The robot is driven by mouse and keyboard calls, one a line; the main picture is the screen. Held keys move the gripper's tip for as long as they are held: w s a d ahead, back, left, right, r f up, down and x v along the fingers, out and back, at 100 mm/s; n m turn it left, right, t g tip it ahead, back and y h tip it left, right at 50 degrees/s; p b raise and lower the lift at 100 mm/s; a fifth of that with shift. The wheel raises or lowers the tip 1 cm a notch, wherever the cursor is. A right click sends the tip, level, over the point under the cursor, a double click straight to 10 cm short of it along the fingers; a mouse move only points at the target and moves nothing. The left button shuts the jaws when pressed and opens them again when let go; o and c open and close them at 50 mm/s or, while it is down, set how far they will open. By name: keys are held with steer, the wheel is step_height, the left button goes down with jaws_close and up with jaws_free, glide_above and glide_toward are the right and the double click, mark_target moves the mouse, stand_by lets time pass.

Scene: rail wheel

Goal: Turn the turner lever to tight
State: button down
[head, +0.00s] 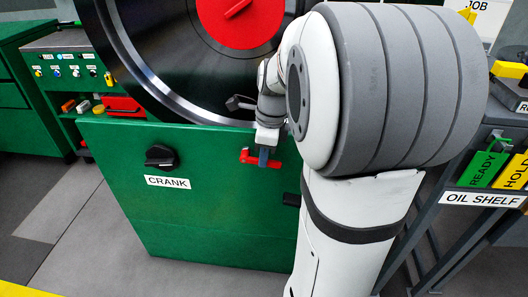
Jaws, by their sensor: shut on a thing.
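The gripper is shut on the red lever. The lever lies roughly level, tilted slightly down to the right. No label for it shows, and its pivot and any tight mark are hidden or too small to tell.
A black knob (160,157) labelled CRANK is on the green cabinet (200,225). A large dark wheel (160,60) with a red hub stands behind it. A button panel (70,68) is at left. The oil shelf (480,198) stands close at right.

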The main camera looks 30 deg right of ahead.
mark_target(269, 161)
steer(key=c, duration=1.8)
jaws_free()
steer(key=shift+o, duration=0.2)
steer(key=shift+s+d+r+p, duration=0.15)
steer(key=shift+r+p, duration=0.4)
steer(key=shift+r, duration=0.75)
steer(key=shift+s+d+r+p, duration=0.1)
steer(key=shift+r+p, duration=0.5)
steer(key=shift+r, duration=0.65)
steer(key=shift+s+d+r+p, duration=0.15)
steer(key=shift+r+p, duration=0.4)
steer(key=shift+r, duration=0.75)
